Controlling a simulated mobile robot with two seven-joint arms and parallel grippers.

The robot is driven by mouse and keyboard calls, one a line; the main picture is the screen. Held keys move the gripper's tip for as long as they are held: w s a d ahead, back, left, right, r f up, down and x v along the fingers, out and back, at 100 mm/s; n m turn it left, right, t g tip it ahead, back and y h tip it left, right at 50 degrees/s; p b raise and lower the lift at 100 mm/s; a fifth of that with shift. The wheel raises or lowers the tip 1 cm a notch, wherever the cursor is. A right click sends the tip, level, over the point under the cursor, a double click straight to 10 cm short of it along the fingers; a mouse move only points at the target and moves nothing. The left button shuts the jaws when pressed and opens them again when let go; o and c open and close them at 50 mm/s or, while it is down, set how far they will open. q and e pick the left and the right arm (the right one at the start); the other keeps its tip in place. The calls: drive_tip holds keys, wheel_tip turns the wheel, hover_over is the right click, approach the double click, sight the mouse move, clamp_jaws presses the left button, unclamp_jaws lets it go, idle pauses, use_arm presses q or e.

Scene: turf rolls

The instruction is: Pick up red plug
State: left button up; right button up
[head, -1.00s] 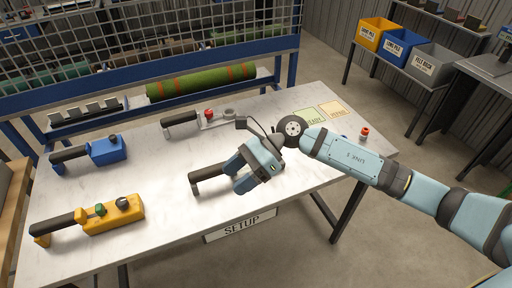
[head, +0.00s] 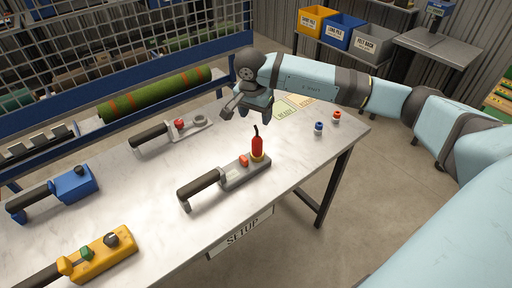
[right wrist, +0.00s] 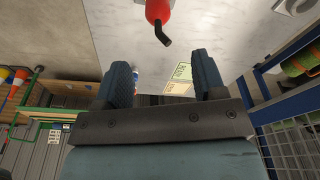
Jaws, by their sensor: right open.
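In the right wrist view the red plug (right wrist: 158,12) shows at the top edge, beyond the fingertips. My right gripper (head: 247,113) is open and empty, above and behind the plug and apart from it. In the right wrist view its two fingers (right wrist: 163,75) are spread with nothing between them. My left gripper is not in view.
A blue tool (head: 65,190) and a yellow tool (head: 98,258) lie at the left of the table. Another grey tool (head: 185,130) lies behind. Small blue (head: 319,127) and red (head: 336,116) pieces stand near the right edge, by the label cards (head: 285,108).

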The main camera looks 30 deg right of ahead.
sight(257, 130)
wheel_tip(257, 130, down, 4)
drive_tip(key=shift+w+d+r, duration=0.1)
drive_tip(key=shift+d, duration=0.05)
drive_tip(key=f, duration=0.1)
drive_tip(key=f+p, duration=0.1)
drive_tip(key=f, duration=0.1)
drive_tip(key=f+p, duration=0.1)
drive_tip(key=f, duration=0.1)
drive_tip(key=shift+d+f, duration=0.1)
drive_tip(key=shift+d, duration=0.25)
clamp_jaws()
